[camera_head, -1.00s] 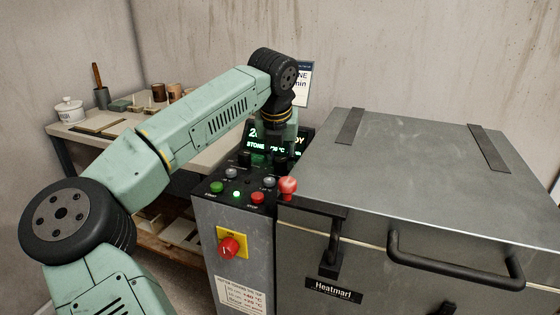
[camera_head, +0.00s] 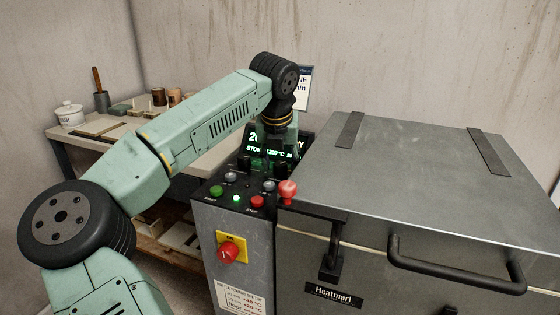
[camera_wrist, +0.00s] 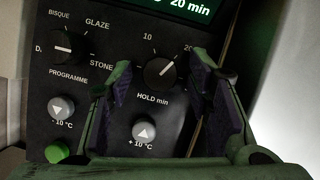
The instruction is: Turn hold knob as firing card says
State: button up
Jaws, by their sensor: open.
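The hold knob (camera_wrist: 160,70) is a round black knob marked "HOLD min" on the dark control panel (camera_wrist: 95,85). Its white mark points to the upper right, toward the 20 label. My gripper (camera_wrist: 166,78) is open, with one finger on each side of the hold knob; I cannot tell whether either touches it. In the head view my gripper (camera_head: 276,148) is over the panel and partly covers the display (camera_head: 256,152). The wrist view's display (camera_wrist: 180,6) ends in "20 min". The firing card (camera_head: 304,88) is mostly hidden behind my arm, showing only "NE" and "in".
The programme knob (camera_wrist: 63,46) is left of the hold knob. Two grey temperature buttons (camera_wrist: 61,107) (camera_wrist: 144,130) and a green button (camera_wrist: 57,152) are below. A red-knobbed lever (camera_head: 287,188) and the grey kiln (camera_head: 400,170) are close on the right. A work table (camera_head: 85,133) stands behind left.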

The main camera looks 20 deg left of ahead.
jog(key=shift+r, duration=0.1)
jog(key=v, duration=1.1)
jog(key=shift+s+r, duration=0.3)
jog(key=shift+r, duration=0.05)
jog(key=shift+d, duration=0.15)
